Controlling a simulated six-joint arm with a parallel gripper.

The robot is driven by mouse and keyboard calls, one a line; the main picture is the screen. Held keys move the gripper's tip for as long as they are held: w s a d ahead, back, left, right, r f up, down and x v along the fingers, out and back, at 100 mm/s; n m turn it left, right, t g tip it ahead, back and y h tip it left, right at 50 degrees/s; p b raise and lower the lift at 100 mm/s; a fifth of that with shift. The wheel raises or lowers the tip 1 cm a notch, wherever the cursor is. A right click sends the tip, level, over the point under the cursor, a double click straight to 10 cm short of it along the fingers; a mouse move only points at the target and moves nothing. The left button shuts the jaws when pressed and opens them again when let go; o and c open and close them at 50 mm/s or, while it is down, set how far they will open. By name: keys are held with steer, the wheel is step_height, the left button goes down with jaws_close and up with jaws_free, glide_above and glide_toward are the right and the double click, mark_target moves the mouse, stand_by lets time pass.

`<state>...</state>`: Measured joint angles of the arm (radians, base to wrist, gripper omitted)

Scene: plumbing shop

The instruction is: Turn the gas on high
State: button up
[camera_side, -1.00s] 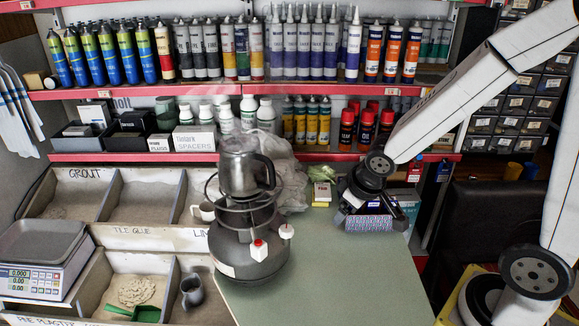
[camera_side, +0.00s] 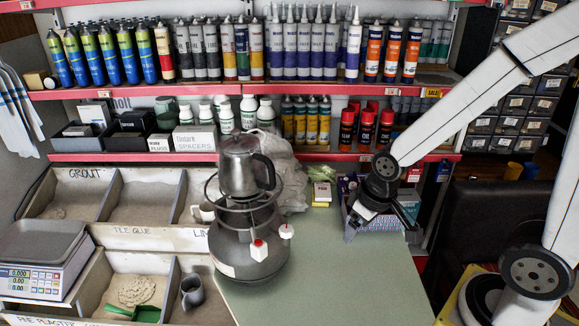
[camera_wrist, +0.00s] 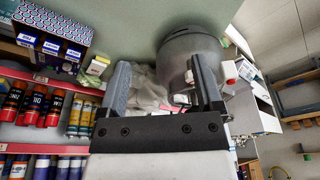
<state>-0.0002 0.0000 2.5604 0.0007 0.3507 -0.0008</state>
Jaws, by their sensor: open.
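A dark grey gas cylinder (camera_side: 235,262) stands at the left edge of the green counter top. A burner ring (camera_side: 222,203) is on top of it, with a metal kettle (camera_side: 240,165) on the ring. A white knob with a red mark (camera_side: 259,249) is on the cylinder's front, and another white knob (camera_side: 287,231) is on its right side. My gripper (camera_side: 379,222) is open and empty, well to the right of the cylinder and apart from it. In the wrist view my gripper (camera_wrist: 161,82) points toward the cylinder (camera_wrist: 190,48), and a white knob (camera_wrist: 229,72) shows beside one finger.
Small boxes (camera_side: 366,218) stand behind my gripper on the counter. A clear plastic bag (camera_side: 290,175) lies behind the cylinder. Bins of powder and a scale (camera_side: 38,262) are on the left. The green counter top (camera_side: 335,275) is clear in front of my gripper.

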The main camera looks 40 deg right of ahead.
steer(key=m+g+y, duration=0.2)
steer(key=m+y, duration=1.2)
steer(key=m, duration=0.4)
glide_toward(287, 227)
steer(key=a, duration=0.2)
steer(key=shift+a+f, duration=0.25)
steer(key=shift+a, duration=0.05)
steer(key=shift+a, duration=0.1)
steer(key=shift+h, duration=0.3)
steer(key=shift+x, duration=3.8)
jaws_close()
